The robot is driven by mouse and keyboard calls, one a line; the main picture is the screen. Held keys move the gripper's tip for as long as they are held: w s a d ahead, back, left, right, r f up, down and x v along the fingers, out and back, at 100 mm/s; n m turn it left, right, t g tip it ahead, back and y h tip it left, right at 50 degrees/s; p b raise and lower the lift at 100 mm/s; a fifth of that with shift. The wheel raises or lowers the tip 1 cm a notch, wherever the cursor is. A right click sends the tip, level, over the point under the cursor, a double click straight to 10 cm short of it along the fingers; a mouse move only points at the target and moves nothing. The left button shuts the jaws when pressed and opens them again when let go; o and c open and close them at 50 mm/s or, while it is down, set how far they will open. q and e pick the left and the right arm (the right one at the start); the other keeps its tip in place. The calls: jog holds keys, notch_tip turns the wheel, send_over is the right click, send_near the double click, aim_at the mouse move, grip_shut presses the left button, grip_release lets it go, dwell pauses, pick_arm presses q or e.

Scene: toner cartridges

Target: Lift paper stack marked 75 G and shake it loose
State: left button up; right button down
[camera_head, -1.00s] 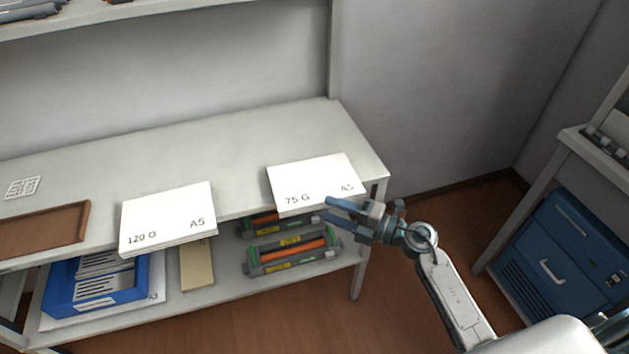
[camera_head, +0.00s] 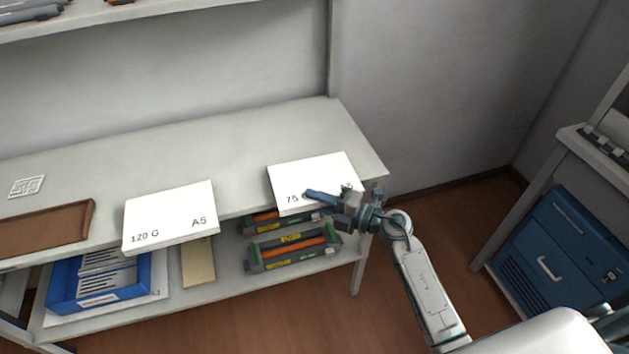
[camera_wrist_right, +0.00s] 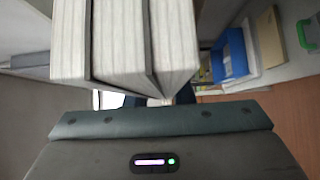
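The white paper stack marked 75 G (camera_head: 300,175) lies flat at the right end of the table, overhanging its front edge. Part of its label is covered. My right gripper (camera_head: 318,197) is at its front right, one blue finger crossing over the top. The other finger is hidden, so I cannot tell whether the gripper is open or closed on the stack. The wrist view shows page edges of a stack (camera_wrist_right: 120,45) close in front of the gripper, with two dark lines across them. My left gripper is not in view.
A stack marked 120 G (camera_head: 170,212) lies left on the table (camera_head: 240,140), beside a brown tray (camera_head: 92,210). The lower shelf holds toner cartridges (camera_head: 292,250) and a blue box (camera_head: 60,288). A blue cabinet (camera_head: 570,250) stands right. The table's rear is clear.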

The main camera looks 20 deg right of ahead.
jog(key=shift+r, duration=0.2)
